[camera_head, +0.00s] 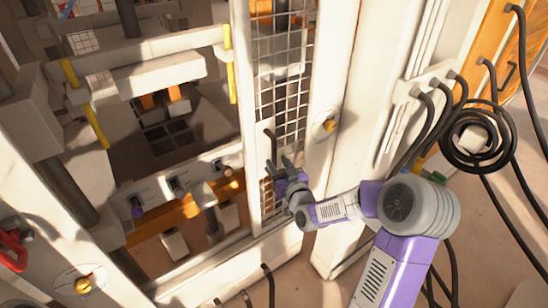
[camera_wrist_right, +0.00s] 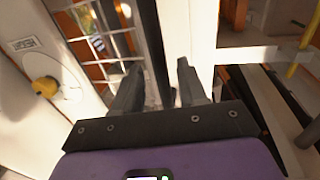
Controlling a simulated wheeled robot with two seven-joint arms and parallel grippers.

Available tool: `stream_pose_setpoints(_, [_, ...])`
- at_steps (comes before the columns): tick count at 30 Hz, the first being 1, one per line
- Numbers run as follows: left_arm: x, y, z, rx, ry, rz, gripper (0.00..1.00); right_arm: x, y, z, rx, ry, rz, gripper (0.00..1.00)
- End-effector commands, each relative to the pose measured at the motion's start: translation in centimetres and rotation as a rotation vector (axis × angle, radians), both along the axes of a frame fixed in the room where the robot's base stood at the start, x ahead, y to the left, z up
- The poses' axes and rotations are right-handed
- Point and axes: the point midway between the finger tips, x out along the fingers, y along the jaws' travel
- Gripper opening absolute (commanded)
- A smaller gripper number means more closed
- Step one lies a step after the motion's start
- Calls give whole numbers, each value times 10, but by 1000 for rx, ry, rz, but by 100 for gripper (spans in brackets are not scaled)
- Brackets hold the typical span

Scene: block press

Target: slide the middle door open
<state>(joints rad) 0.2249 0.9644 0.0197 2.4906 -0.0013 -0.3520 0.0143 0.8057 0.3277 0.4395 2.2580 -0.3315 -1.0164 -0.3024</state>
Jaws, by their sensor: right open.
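The door is a wire-mesh panel in a white frame (camera_head: 248,110), standing upright beside a wide white post in the head view. A thin dark handle (camera_head: 271,145) shows on its lower part. In the wrist view its mesh (camera_wrist_right: 105,30) is at the upper left and a white upright (camera_wrist_right: 188,35) at the centre. My right gripper (camera_head: 281,165) is at the door's lower part, close to the handle. Its two fingers (camera_wrist_right: 158,85) are apart, with a dark upright strip between and beyond them. I cannot tell whether they touch the door. My left gripper is out of view.
The wide white post (camera_head: 325,90) with a yellow knob (camera_head: 329,125) stands right of the door. The press interior with white beams and yellow bars (camera_head: 230,65) lies open on the left. Black cables (camera_head: 478,140) hang at the right. A red handle (camera_head: 14,250) is at lower left.

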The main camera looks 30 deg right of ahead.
Motion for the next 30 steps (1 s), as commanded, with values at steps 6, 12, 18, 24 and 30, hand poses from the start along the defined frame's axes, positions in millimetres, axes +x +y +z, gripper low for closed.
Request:
stream_pose_setpoints(6, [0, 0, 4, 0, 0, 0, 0, 27, -3, 0, 2, 0, 0, 42])
stream_pose_setpoints(12, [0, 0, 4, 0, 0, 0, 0, 35, -4, -1, 1, 2, 0, 42])
stream_pose_setpoints(18, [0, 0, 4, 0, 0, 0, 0, 35, -4, -1, 1, 3, 0, 42])
stream_pose_setpoints(24, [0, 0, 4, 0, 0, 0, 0, 34, -4, -1, 2, 3, 0, 11])
stream_pose_setpoints(30, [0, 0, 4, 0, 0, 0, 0, 34, -4, -1, 2, 3, 0, 0])
